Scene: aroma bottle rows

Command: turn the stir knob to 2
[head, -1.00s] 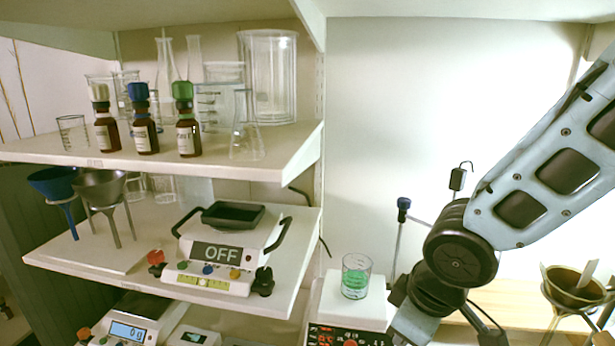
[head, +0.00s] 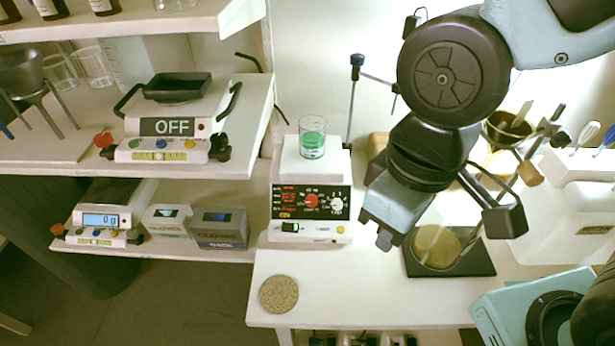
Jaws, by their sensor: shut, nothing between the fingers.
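The hotplate stirrer (head: 310,232) stands on the white bench with a black front panel. A red knob (head: 311,201) and a white knob (head: 337,206) sit side by side on the panel. Their labels and settings are too small to read, so I cannot tell which is the stir knob. A glass beaker of green liquid (head: 312,140) stands on the stirrer's white top. My gripper (head: 385,240) is shut and empty, pointing down to the right of the stirrer, apart from both knobs.
A dark square plate with a round glass dish (head: 437,246) lies below and right of my gripper. A round cork mat (head: 278,294) lies at the bench's front left. Shelves at left hold an OFF-display balance (head: 170,140) and another scale (head: 100,222).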

